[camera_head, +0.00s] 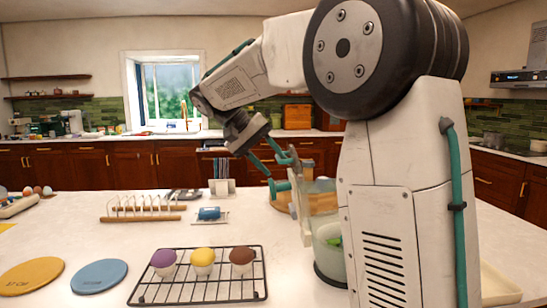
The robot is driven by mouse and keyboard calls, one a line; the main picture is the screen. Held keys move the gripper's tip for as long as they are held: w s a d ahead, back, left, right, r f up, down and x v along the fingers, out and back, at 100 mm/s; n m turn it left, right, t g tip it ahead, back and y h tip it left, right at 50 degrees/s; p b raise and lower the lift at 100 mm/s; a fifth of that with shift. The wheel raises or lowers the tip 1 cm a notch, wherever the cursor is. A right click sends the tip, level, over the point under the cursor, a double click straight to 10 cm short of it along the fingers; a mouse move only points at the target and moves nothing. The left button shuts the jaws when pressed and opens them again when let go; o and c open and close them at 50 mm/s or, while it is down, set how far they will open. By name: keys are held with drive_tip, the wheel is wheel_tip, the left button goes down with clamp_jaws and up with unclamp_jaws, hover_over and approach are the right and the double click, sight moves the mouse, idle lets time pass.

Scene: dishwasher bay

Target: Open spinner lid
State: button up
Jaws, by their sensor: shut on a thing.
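The spinner is a pale, translucent bowl (326,262) with a dark base and something green inside. It stands on the counter at right of centre, partly hidden behind my arm. The spinner lid (305,220) appears as a pale, thin upright piece above the bowl's left rim, tilted up from it. My gripper (291,173), with teal fingers, is at the upper part of this piece and shut on it. The exact contact is small and hard to make out. My arm hides the bowl's right side.
A wire rack (200,292) with three cupcakes lies in front. A yellow disc (32,275) and a blue disc (99,276) lie at left. A toast rack (143,209) and a blue item (208,213) stand behind. A wooden object (322,200) is beside the lid.

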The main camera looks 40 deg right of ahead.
drive_tip(key=shift+s+d+r, duration=0.1)
drive_tip(key=shift+d+r, duration=0.1)
idle(0.3)
drive_tip(key=v, duration=0.7)
drive_tip(key=shift+a+r, duration=0.25)
drive_tip(key=shift+r, duration=0.05)
drive_tip(key=s+a+f+n+t+y, duration=0.1)
drive_tip(key=s+a+f+n+y, duration=0.2)
drive_tip(key=f, duration=0.6)
drive_tip(key=s+a+f+n+t+y, duration=0.1)
drive_tip(key=s+f, duration=0.3)
drive_tip(key=s, duration=0.4)
drive_tip(key=s+a+f+n+t+y, duration=0.1)
drive_tip(key=s+a+f, duration=0.3)
drive_tip(key=s, duration=0.5)
drive_tip(key=s+a+f+n+t+y, duration=0.1)
drive_tip(key=s+a+f+t+y, duration=0.1)
drive_tip(key=s+f, duration=0.3)
drive_tip(key=s, duration=0.4)
drive_tip(key=shift+a+t, duration=0.25)
drive_tip(key=shift+t, duration=0.05)
